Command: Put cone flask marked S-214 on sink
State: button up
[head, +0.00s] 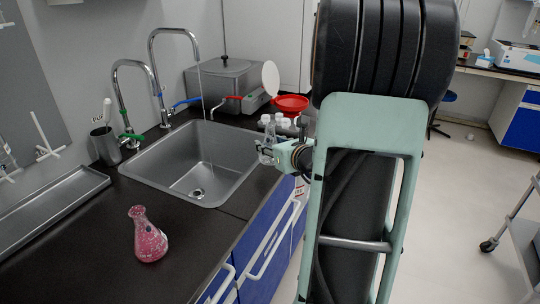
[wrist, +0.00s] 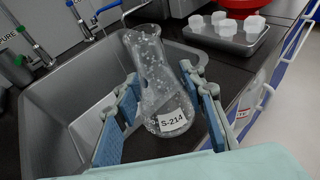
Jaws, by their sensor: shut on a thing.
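A clear, white-speckled cone flask marked S-214 (wrist: 158,75) stands between the two fingers of my gripper (wrist: 161,92) in the wrist view, its label facing the camera. The gripper is shut on it. In the head view my gripper (head: 284,155) is at the sink's right rim, with the flask largely hard to make out there. The grey sink (head: 160,178) is set in the dark counter, and its basin shows to the left of the flask in the wrist view. I cannot tell whether the flask's base touches anything.
A pink speckled flask (head: 150,238) stands on the counter in front of the sink. Taps (head: 153,92) arch over the basin's back. A tray with white-capped pieces (wrist: 226,36) and a red bowl (head: 291,103) stand beyond my gripper. A dark cup (head: 105,146) is left of the sink.

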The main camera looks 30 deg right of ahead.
jog(key=shift+f+b, duration=0.45)
jog(key=shift+f, duration=0.65)
jog(key=shift+f, duration=0.15)
jog(key=o, duration=1.3)
jog(key=shift+r, duration=0.2)
jog(key=p+v, duration=0.2)
jog(key=v, duration=1)
jog(key=shift+f, duration=0.1)
